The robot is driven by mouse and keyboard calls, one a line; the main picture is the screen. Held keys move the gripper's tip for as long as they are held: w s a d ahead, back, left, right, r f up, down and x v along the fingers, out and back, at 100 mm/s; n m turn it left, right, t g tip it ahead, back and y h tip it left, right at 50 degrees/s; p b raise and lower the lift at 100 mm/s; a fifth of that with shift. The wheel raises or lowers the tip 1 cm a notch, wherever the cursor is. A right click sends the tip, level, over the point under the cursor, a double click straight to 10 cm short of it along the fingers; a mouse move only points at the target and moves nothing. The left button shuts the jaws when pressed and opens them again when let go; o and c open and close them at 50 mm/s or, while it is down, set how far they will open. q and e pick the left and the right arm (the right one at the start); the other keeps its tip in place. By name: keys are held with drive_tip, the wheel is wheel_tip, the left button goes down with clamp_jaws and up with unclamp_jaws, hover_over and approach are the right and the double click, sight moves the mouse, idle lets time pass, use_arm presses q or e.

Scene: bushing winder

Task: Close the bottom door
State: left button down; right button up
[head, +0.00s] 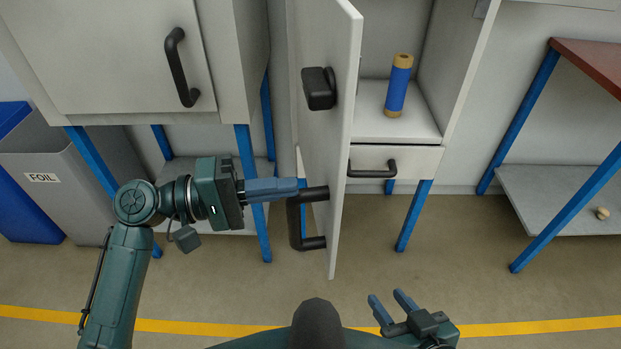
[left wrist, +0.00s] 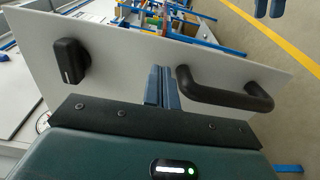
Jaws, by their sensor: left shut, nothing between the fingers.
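The bottom door (head: 339,205) stands wide open, seen nearly edge-on in the head view, in front of the cabinet. It carries a black handle (head: 296,222) and a black latch knob (head: 319,88). In the left wrist view the door panel (left wrist: 125,65) fills the middle, with its handle (left wrist: 224,94) and knob (left wrist: 69,62). My left gripper (head: 298,187) is shut and empty, its fingertips close to the handle's upper end on the door's left side; contact cannot be told. My right gripper (head: 386,305) is open and empty, low in the head view, away from the door.
Inside the cabinet a blue roll (head: 398,86) stands on a shelf above a drawer (head: 396,161). Another cabinet (head: 115,60) stands at left, with a grey FOIL bin (head: 40,160) below it. A table with blue legs (head: 570,204) is at right. The floor in front is clear.

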sight(332, 182)
use_arm(q)
drive_tip(key=shift+w+d, duration=0.25)
drive_tip(key=shift+d, duration=0.95)
drive_tip(key=shift+w+d, duration=0.2)
drive_tip(key=shift+d, duration=0.95)
drive_tip(key=shift+d, duration=0.1)
